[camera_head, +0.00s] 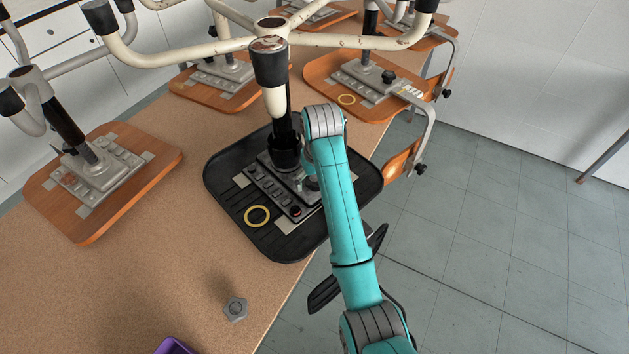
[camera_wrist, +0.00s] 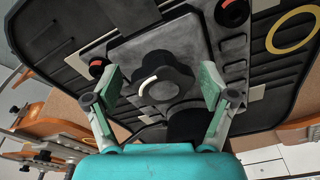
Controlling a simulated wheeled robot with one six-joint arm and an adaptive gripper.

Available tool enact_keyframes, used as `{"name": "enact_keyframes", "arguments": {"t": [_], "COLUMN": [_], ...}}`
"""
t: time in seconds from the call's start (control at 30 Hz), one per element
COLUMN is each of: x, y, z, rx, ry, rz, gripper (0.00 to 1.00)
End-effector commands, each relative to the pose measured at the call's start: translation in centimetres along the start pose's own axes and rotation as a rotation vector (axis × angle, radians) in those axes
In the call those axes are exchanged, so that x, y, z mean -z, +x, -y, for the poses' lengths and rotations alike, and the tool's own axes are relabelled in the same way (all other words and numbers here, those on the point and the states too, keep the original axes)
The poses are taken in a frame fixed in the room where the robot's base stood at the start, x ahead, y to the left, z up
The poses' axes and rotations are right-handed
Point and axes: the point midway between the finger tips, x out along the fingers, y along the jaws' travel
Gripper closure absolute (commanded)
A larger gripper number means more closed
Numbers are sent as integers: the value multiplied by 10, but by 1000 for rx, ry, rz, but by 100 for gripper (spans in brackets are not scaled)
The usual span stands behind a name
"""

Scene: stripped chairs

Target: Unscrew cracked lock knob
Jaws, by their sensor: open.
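The black lobed lock knob (camera_wrist: 167,90) sits on the grey mechanism plate (camera_wrist: 200,38) under a black chair seat, in the wrist view. A pale curved mark shows on its face; I cannot tell whether this is the crack. My gripper (camera_wrist: 162,76) is open, with one finger on either side of the knob and a visible gap to each. In the head view the upturned black seat (camera_head: 226,201) lies on the bench, and my arm hides the knob and most of my gripper.
A grey knob-like piece (camera_head: 235,309) lies on the bench (camera_head: 110,290) at the front. A purple container (camera_head: 175,346) shows at the bottom edge. Upturned chairs with wooden seats (camera_head: 110,185) stand left and behind. Pale chair legs (camera_head: 180,56) spread overhead. Floor is clear at right.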

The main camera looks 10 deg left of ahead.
Motion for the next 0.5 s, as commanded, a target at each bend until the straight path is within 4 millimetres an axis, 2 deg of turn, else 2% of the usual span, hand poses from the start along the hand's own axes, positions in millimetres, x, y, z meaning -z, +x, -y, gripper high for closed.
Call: {"name": "enact_keyframes", "arguments": {"t": [0.37,0.5], "x": [0,0], "y": [0,0], "z": [0,0], "rx": [-6,-21], "ry": [37,131], "rz": [0,0], "gripper": [17,17]}}
